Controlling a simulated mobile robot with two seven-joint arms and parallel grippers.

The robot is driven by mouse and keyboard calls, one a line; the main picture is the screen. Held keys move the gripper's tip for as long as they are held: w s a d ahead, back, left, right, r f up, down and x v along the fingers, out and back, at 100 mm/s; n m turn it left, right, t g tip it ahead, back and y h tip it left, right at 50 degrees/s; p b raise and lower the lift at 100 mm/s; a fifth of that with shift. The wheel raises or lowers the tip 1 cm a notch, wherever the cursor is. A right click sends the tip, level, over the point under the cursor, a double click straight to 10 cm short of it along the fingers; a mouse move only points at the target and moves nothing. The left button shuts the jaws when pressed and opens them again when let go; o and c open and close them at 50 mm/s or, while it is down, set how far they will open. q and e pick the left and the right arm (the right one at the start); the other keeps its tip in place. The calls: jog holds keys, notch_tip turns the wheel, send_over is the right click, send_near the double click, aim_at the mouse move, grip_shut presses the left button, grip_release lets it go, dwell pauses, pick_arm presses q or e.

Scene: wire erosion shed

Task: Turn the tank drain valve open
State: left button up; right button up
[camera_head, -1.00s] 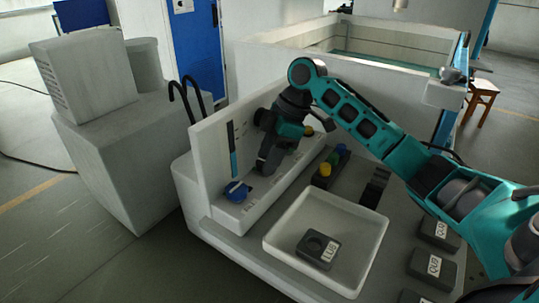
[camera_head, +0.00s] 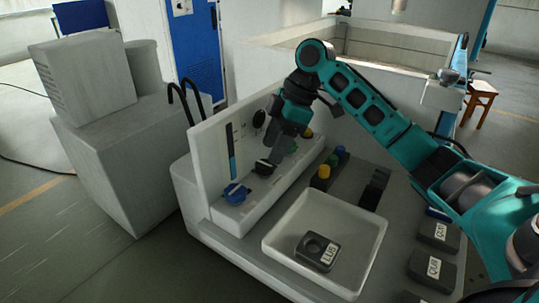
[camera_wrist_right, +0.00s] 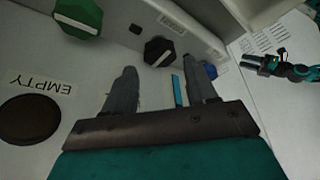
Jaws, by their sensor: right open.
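The white panel of the tank (camera_head: 212,150) carries a row of knobs: a blue one (camera_head: 236,193), a black one (camera_head: 263,168) and a green one (camera_head: 292,148). I cannot read which is the drain valve. My right gripper (camera_head: 277,156) is open and empty, just above the black knob. Its fingers (camera_wrist_right: 160,90) show apart. A teal and black gripper (camera_wrist_right: 268,65), likely my left, is small at the right.
A white tray (camera_head: 282,238) holding a dark block (camera_head: 318,251) stands in front of the panel. Several labelled dark blocks lie at the right. An EMPTY label (camera_wrist_right: 43,84) sits beside a dark round part (camera_wrist_right: 30,120).

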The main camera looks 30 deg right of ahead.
jog(key=v, duration=0.9)
